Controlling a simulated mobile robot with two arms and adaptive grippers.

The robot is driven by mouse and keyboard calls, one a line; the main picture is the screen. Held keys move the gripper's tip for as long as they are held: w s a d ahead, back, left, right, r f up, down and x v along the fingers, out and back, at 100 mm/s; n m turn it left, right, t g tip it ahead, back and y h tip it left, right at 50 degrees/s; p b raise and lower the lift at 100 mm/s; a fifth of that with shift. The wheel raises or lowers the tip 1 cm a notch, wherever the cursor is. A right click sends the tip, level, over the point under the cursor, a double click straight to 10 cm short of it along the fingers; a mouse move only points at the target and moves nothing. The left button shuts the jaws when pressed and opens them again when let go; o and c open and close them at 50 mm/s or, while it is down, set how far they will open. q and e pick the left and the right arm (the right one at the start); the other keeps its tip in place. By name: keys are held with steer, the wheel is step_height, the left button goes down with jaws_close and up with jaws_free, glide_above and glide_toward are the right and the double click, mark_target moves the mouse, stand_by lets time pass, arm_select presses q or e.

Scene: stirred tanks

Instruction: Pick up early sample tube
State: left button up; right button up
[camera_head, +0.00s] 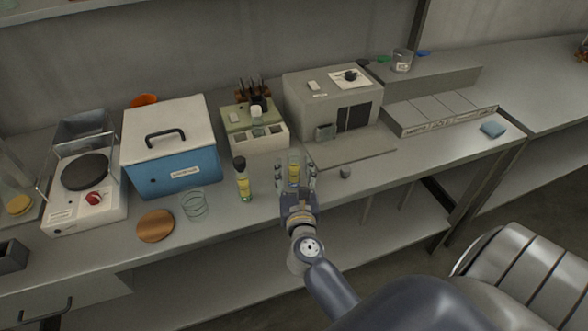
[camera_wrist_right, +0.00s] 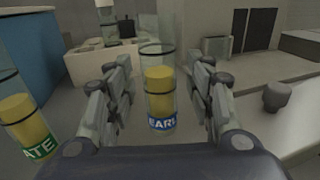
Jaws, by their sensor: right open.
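The early sample tube (camera_wrist_right: 159,92) is a clear tube with yellow contents and a blue label reading "EARL", the rest cut off. It stands upright on the bench, and in the head view it shows between my right fingers (camera_head: 294,168). My right gripper (camera_wrist_right: 162,88) is open, with one finger on each side of the tube and visible gaps to it. A second tube (camera_head: 243,180) with a dark top and yellow contents stands to the left; its green label reads "ATE" in the wrist view (camera_wrist_right: 20,120). My left gripper is out of view.
A small grey knob-like piece (camera_head: 346,172) lies right of the gripper. Behind stand a rack (camera_head: 270,138) and a grey box-shaped device (camera_head: 320,105). A blue box (camera_head: 180,165), an empty glass beaker (camera_head: 194,206) and a brown disc (camera_head: 156,226) are left.

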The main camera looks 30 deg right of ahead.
mark_target(295, 165)
jaws_close()
steer(key=shift+r, duration=0.1)
steer(key=shift+r, duration=0.5)
step_height(295, 165, up, 2)
steer(key=shift+r+p, duration=0.15)
steer(key=shift+p, duration=0.55)
steer(key=s+d+r+b+v, duration=0.1)
steer(key=b+v, duration=0.4)
steer(key=v, duration=1.1)
steer(key=shift+d+r, duration=0.25)
steer(key=shift+d, duration=0.45)
